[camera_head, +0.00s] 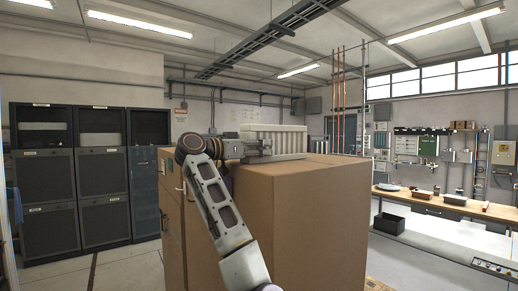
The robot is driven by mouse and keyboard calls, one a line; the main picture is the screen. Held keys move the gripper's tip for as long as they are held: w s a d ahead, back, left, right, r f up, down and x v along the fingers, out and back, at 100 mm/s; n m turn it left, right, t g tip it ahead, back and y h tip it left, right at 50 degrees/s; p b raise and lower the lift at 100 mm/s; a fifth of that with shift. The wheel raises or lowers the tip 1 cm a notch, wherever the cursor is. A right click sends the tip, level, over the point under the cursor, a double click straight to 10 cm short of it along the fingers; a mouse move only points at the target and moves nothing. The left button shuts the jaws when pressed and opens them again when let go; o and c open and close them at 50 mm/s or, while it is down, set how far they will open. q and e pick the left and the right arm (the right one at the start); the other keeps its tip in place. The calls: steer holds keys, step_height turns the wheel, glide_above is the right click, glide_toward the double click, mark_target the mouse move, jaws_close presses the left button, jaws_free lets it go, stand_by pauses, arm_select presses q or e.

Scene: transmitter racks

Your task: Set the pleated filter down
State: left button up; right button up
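The pleated filter (278,136) is a pale, ribbed block in the middle of the head view, at the top of a large brown cabinet (310,215). Whether it rests on the cabinet top or is held just above it, I cannot tell. My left arm rises in front of the cabinet. My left gripper (258,148) reaches right from the wrist and overlaps the filter's left end and lower near side. Its fingertips are small and partly lost against the filter, so their grip is unclear. My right gripper is out of view.
Dark equipment racks (100,180) stand along the left wall. Thin copper-coloured vertical pipes (338,100) rise behind the cabinet. The floor at right is open.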

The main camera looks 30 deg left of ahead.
arm_select(q)
steer(key=o, duration=0.5)
steer(key=shift+c, duration=0.2)
steer(key=shift+s+r, duration=0.1)
steer(key=shift+r, duration=0.05)
steer(key=b+v, duration=0.3)
steer(key=v, duration=0.9)
